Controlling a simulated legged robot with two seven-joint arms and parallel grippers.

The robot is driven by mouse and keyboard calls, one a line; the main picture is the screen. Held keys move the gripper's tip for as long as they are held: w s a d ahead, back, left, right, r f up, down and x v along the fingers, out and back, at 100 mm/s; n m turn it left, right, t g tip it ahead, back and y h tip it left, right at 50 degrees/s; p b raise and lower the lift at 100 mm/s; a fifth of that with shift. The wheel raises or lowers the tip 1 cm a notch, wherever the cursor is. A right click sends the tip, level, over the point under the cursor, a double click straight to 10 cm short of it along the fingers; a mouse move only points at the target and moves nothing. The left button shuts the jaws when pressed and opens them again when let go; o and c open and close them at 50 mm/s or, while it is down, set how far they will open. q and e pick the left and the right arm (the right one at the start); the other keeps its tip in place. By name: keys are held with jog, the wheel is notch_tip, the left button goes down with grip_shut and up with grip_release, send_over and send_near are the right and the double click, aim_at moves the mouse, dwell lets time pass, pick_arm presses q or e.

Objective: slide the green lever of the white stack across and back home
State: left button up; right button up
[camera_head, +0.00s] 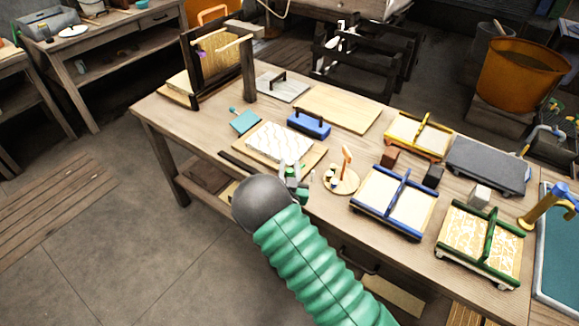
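A wavy white stack (276,143) lies on a wooden board (243,152) at the front left of the bench. My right gripper (291,168), on a green sleeved arm from below, is at the front right corner of that board, close to the stack. Green parts show around the gripper, but I cannot tell whether one is the lever or whether it is held. A green-framed tray (451,244) with a green crossbar (490,235) and white and gold patterned panels stands at the right. My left gripper is not in view.
A round wooden base with an orange upright (346,160) stands just right of my gripper. A blue-framed tray (379,213), small dark blocks and a yellow-framed tray (423,132) are farther right. A blue handled block (309,125) is behind the stack. A bare board (340,108) lies behind it.

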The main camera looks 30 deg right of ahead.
jog(key=c, duration=0.5)
jog(key=shift+s+d, duration=0.1)
jog(key=shift+d, duration=0.1)
grip_shut()
jog(key=shift+d, duration=0.1)
